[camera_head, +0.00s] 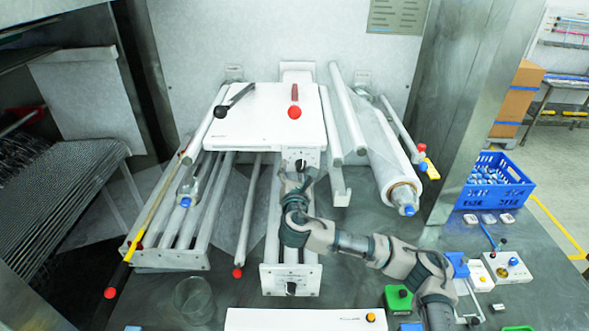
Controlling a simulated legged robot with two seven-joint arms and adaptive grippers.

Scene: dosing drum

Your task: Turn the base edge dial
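A dark dial (301,164) sits on the front face of the white box (265,125), in the upper middle of the view. A second dark dial (291,288) sits on a white end plate (270,280) at the near end of the base. The picture does not label which one is the base edge dial. My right gripper (297,179) reaches in from the lower right. Its fingers are spread apart just below the upper dial; contact cannot be told. It holds nothing visible. My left gripper is not in view.
Levers with a black knob (221,111) and a red knob (294,112) stand on the box. Rollers lie on both sides, with a film roll (385,165) at right. A clear beaker (193,299), a green button box (398,298) and a blue crate (497,183) stand around.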

